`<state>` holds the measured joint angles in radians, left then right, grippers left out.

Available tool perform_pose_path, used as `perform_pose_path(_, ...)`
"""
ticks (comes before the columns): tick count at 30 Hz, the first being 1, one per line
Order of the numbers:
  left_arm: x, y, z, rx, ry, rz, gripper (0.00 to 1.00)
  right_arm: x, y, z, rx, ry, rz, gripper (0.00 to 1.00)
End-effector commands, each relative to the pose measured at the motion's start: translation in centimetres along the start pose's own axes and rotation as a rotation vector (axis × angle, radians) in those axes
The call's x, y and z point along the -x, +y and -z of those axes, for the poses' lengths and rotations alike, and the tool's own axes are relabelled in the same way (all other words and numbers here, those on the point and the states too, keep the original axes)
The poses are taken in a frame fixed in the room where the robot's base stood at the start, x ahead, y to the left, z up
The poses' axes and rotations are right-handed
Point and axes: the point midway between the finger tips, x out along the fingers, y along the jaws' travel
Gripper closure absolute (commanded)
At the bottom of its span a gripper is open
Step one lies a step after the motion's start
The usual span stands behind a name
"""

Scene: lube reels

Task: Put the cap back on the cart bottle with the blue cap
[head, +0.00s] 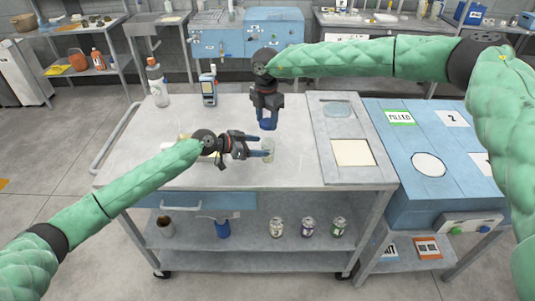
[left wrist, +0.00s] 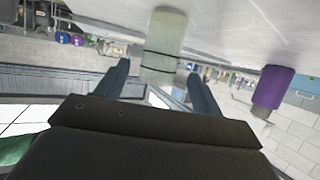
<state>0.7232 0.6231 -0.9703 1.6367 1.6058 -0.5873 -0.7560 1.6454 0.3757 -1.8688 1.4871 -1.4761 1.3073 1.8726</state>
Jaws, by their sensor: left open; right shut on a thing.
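The blue cap (head: 268,123) is in my right gripper (head: 267,113), which points down above the cart top and is shut on it. My left gripper (head: 262,146) is open, its fingers pointing right just below the cap in the head view. A small clear, greenish bottle (head: 268,155) stands upright on the cart at its fingertips. In the left wrist view, which looks upside down, this bottle (left wrist: 163,45) shows between the two open fingertips, with dark lines around it. I see no cap on it. Whether the fingers touch it I cannot tell.
A panel with a pale square (head: 353,152) lies at right. A purple cylinder (left wrist: 272,88) shows in the left wrist view. Several cans stand on the lower shelf (head: 255,236).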

Motion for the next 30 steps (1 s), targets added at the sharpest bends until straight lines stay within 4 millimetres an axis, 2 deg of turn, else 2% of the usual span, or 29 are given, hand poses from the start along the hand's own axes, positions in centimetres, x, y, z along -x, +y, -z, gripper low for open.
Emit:
perform_pose_path(3, -1.8, 0.0, 0.1, -0.001, 0.001, -0.001, 0.33, 0.0, 0.0, 0.0, 0.0, 0.0, 0.0, 0.71)
perform_pose_path(9, -3.7, 0.0, 0.1, 0.0, 0.001, 0.0, 0.33, 0.0, 0.0, 0.0, 0.0, 0.0, 0.0, 0.71)
perform_pose_path(22, -4.5, 0.0, 0.1, -0.001, 0.001, 0.0, 0.33, 0.0, 0.0, 0.0, 0.0, 0.0, 0.0, 0.71)
perform_pose_path(23, -4.5, 0.0, 0.1, -0.001, 0.001, 0.0, 0.34, 0.0, 0.0, 0.0, 0.0, 0.0, 0.0, 0.71)
perform_pose_path(30, -4.4, 0.0, 0.1, 0.0, 0.001, 0.0, 0.82, 0.0, 0.0, 0.0, 0.0, 0.0, 0.0, 0.71)
